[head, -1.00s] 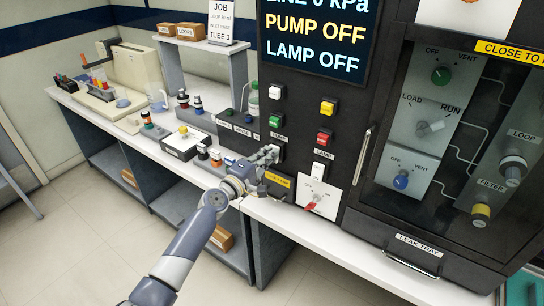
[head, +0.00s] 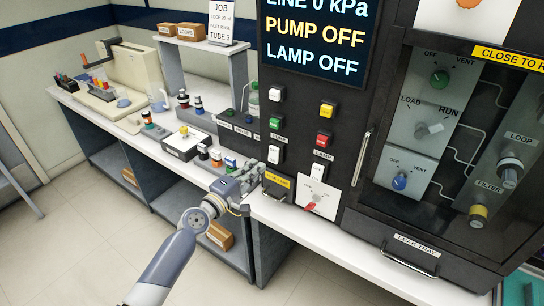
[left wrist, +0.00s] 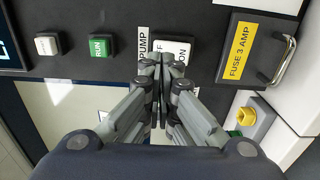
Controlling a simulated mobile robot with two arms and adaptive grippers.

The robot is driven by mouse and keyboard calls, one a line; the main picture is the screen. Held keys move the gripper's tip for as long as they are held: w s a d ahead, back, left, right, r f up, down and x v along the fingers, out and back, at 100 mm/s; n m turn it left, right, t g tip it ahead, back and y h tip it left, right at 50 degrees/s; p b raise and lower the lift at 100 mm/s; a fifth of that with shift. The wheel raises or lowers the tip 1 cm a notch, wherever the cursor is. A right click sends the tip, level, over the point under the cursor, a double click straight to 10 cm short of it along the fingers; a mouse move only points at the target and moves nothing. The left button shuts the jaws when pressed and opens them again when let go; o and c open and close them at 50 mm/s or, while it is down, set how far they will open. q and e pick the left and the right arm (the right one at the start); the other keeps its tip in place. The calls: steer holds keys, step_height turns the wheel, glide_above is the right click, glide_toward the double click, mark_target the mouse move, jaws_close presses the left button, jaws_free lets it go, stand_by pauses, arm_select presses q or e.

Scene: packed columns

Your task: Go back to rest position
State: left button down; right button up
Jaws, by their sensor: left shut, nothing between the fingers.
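My left gripper (head: 257,168) is shut and empty in the head view, low in front of the black panel, just left of the white pump switch (head: 274,154). In the left wrist view the closed fingers (left wrist: 161,72) point at the pump switch (left wrist: 172,52) and cover part of it. I cannot tell whether they touch it. The display (head: 316,38) reads pump off and lamp off. My right gripper is not in view.
The white bench (head: 112,122) runs along the wall with bottles, a labelled box (head: 185,143) and a shelf. A yellow fuse label (head: 277,179) with a handle sits close by. The glass-fronted cabinet (head: 440,130) stands at right. The floor in front is clear.

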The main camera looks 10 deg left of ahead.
arm_select(q)
steer(key=shift+f, duration=0.15)
steer(key=s+a+f+m+g+y, duration=0.1)
steer(key=s+f+m+g, duration=0.15)
steer(key=s+f, duration=0.7)
steer(key=s+a+f+m+g+y+b, duration=0.1)
steer(key=s+f+m+g+y, duration=0.15)
steer(key=f, duration=1.35)
steer(key=s+a+f+m+g+y, duration=0.1)
steer(key=s+f+m+g, duration=0.15)
steer(key=s+f, duration=0.7)
steer(key=s+f+m+g, duration=0.2)
steer(key=s+f, duration=0.5)
steer(key=s, duration=0.5)
steer(key=s+f+m+g+y, duration=0.1)
steer(key=s+f+m+g, duration=0.2)
steer(key=s+f, duration=0.5)
steer(key=s+f+m+g, duration=0.3)
steer(key=s+f, duration=0.5)
steer(key=s, duration=0.8)
steer(key=shift+s+m+y+b, duration=0.25)
steer(key=shift+m+y+b, duration=0.1)
steer(key=shift+m+b, duration=0.1)
steer(key=shift+d+g, duration=0.1)
steer(key=shift+g, duration=0.15)
